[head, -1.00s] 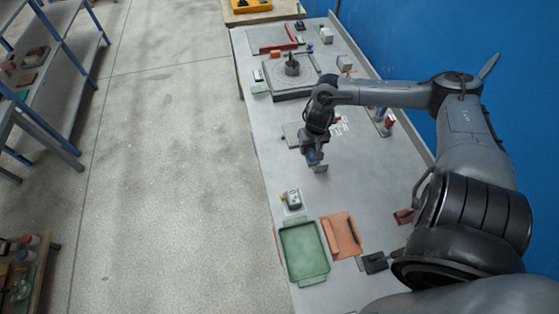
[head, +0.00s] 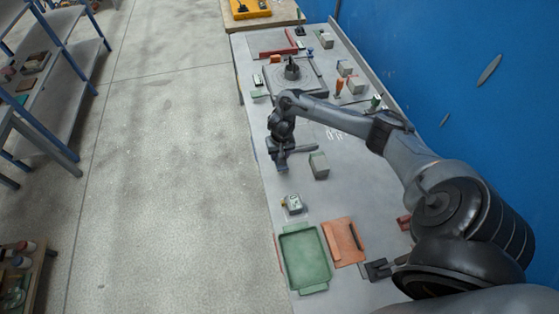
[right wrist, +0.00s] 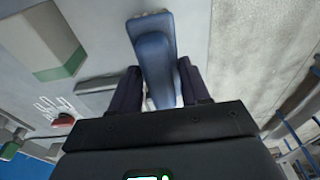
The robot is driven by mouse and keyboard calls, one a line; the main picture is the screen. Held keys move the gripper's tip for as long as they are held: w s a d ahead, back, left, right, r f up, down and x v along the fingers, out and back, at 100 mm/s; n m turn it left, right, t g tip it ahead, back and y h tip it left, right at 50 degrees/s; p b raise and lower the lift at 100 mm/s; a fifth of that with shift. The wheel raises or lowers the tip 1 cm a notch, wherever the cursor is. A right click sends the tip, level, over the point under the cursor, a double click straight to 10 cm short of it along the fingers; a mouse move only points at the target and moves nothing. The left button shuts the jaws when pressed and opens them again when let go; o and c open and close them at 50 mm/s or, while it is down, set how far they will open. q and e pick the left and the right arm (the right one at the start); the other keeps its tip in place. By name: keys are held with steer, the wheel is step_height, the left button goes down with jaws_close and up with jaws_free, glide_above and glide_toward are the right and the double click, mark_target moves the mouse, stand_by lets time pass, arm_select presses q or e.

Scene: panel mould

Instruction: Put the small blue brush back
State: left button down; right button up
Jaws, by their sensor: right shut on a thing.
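The small blue brush (right wrist: 153,42) is between the fingers of my right gripper (right wrist: 160,84) in the right wrist view, its long body reaching out past the fingertips. The gripper is shut on it. In the head view my right gripper (head: 282,160) is over the left edge of the bench, left of a grey block (head: 319,167). The brush cannot be made out clearly there. My left gripper is not in view.
A green tray (head: 305,257), an orange mat (head: 344,242) and a small white item (head: 292,204) are on the near bench (head: 345,200). A round-topped fixture (head: 291,72), blocks and small items fill the far part. A blue wall runs along the right.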

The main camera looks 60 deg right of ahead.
step_height(320, 180, down, 3)
steer(key=shift+f+b, duration=0.2)
steer(key=shift+b, duration=0.15)
steer(key=shift+f, duration=0.35)
steer(key=shift+f, duration=0.1)
steer(key=o, duration=0.9)
steer(key=shift+o, duration=0.2)
